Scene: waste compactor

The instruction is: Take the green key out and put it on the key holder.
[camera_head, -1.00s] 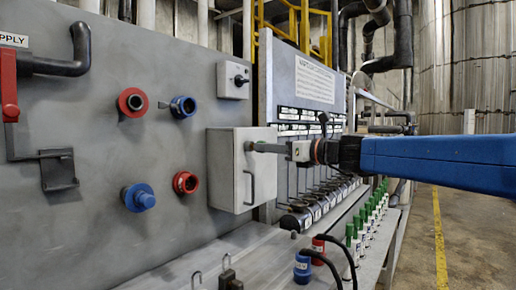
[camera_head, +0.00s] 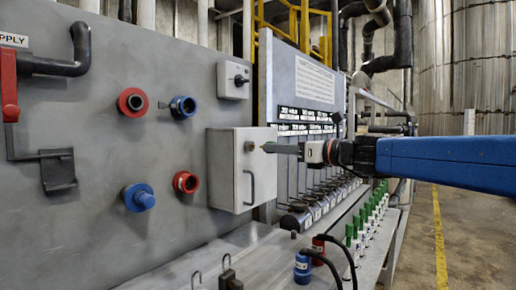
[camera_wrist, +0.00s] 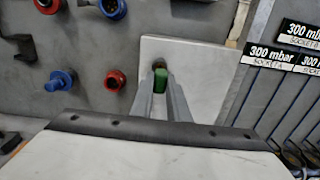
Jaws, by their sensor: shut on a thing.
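The green key (camera_wrist: 161,77) is between the two fingers of my gripper (camera_wrist: 160,84) in the wrist view. My gripper (camera_head: 272,148) is shut on it in front of the light grey box (camera_head: 226,186) on the panel. A round brass-coloured lock (camera_head: 249,146) shows on the box's face. In the head view a gap shows between the fingertips and this lock. The fingers hide most of the key. I cannot tell for sure which thing is the key holder.
Right of the box is a board with labels (camera_head: 303,114) and several rods. Below it, several green-topped items (camera_head: 366,222) line a ledge. Red and blue connectors (camera_head: 138,197) jut from the panel at left. Black cables (camera_head: 333,262) stand at the front.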

